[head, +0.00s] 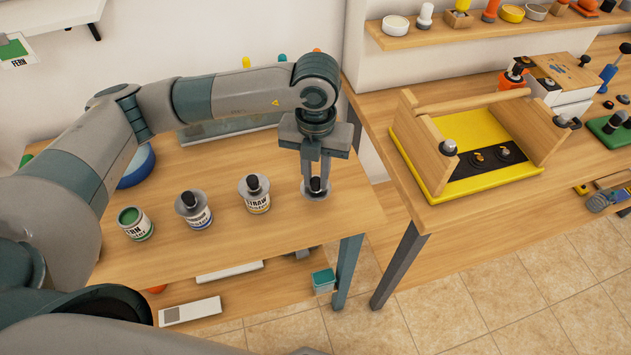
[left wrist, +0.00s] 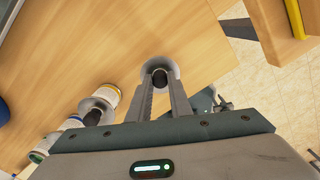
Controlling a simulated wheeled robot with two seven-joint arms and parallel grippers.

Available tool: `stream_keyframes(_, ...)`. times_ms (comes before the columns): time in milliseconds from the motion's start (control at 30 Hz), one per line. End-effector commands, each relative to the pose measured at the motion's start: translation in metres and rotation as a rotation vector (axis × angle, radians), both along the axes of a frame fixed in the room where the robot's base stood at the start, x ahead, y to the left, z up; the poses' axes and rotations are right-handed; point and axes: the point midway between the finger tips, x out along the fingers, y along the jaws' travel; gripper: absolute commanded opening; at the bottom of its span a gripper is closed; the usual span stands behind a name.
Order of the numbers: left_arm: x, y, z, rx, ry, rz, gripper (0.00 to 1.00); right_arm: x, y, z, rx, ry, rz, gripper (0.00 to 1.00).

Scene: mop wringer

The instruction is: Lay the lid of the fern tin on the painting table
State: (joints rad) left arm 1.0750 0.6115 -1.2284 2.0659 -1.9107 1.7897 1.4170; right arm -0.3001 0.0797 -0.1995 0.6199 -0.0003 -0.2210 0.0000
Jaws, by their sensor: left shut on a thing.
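The fern tin (head: 136,224) stands upright and open on the painting table (head: 205,255), with green paint showing inside. A grey round lid (head: 308,194) with a black knob is at the table's right end. My left gripper (head: 316,181) points down and is shut on the lid's knob. In the left wrist view the lid (left wrist: 160,64) lies flat between the fingertips (left wrist: 160,82), over the wooden top. The lid is level and at or very close to the surface; I cannot tell if it touches. My right gripper is not in view.
Two more tins stand in the row, a middle one (head: 194,210) and a straw one (head: 255,194), both with knobbed lids on. A blue bowl (head: 137,167) is at the left back. A second table (head: 440,225) with a yellow tray stands to the right, across a gap.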

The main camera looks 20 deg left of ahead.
Motion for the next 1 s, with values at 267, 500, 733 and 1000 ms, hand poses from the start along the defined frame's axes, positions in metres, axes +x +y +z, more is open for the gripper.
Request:
stream_keyframes(267,-0.001,0.001,-0.029,0.002,0.003,0.001,0.0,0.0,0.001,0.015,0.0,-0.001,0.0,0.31)
stream_keyframes(500,-0.001,0.001,-0.032,0.002,0.001,0.001,0.0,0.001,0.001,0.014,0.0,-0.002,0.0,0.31)
stream_keyframes(733,-0.001,0.001,-0.034,0.002,0.001,0.001,0.25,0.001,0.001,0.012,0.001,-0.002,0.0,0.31)
stream_keyframes(1000,-0.001,0.001,-0.034,0.002,0.001,0.001,0.37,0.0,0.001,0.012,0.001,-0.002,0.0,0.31)
